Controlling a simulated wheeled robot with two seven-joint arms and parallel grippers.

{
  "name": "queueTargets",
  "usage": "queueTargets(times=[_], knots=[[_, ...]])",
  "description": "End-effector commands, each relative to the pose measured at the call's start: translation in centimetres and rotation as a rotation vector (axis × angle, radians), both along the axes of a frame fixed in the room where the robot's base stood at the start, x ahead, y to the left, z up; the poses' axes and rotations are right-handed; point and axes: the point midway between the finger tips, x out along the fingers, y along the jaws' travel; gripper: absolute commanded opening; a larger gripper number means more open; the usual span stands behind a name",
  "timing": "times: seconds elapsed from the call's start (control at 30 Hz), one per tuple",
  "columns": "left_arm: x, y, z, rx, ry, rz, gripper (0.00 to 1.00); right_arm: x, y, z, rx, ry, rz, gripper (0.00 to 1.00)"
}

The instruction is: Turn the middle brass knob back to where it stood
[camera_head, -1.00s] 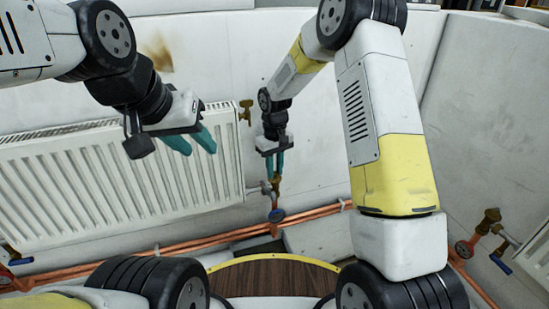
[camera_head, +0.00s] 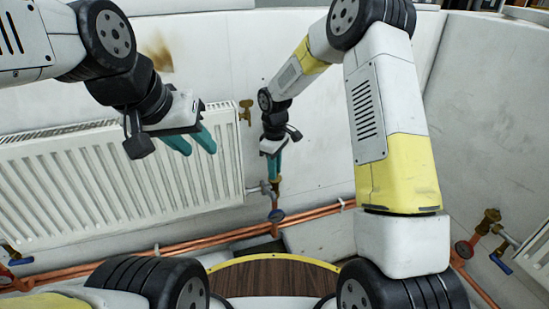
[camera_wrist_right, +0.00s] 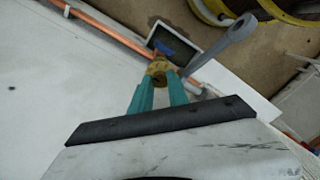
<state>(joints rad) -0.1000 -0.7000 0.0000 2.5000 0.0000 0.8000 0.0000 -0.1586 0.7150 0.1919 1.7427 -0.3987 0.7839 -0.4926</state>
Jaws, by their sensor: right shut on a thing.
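The middle brass knob (camera_head: 276,184) stands at the lower right end of the radiator, on the pipe above a blue round handle. My right gripper (camera_head: 273,172) reaches down from above, its teal fingers closed around the knob. In the right wrist view, the knob (camera_wrist_right: 158,71) shows between the tips of the right gripper (camera_wrist_right: 160,85); the fingers hide part of it. My left gripper (camera_head: 197,145) is in front of the radiator, with its two teal fingers apart and nothing between them.
The white radiator (camera_head: 110,180) fills the left wall. A brass fitting (camera_head: 245,111) is at its upper right corner. The blue handle (camera_head: 276,215) sits below the knob, near copper pipes (camera_head: 215,238). Another brass valve (camera_head: 490,217) is at the right wall.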

Motion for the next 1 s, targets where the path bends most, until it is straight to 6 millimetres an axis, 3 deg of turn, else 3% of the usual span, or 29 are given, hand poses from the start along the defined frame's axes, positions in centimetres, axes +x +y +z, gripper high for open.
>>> queueTargets(times=[0.37, 0.4, 0.5, 0.83, 1.0], knots=[[0.0, 0.0, 0.0, 0.000, 0.000, 0.000, 0.36, 0.1, 0.0, 0.1, 0.001, -0.003, 0.003, 0.00], [0.0, 0.0, 0.0, 0.000, 0.000, 0.000, 0.36, 0.1, 0.0, 0.1, 0.001, -0.003, 0.003, 0.26], [0.0, 0.0, 0.0, 0.000, 0.000, 0.000, 0.36, 0.1, 0.0, 0.1, 0.000, -0.002, 0.003, 0.42], [0.0, 0.0, 0.0, 0.000, 0.000, 0.000, 0.36, 0.1, 0.0, 0.3, 0.000, -0.001, 0.002, 0.42], [0.0, 0.0, 0.0, 0.000, 0.000, 0.000, 0.36, 0.1, 0.0, 2.4, 0.001, -0.005, 0.002, 0.42]])
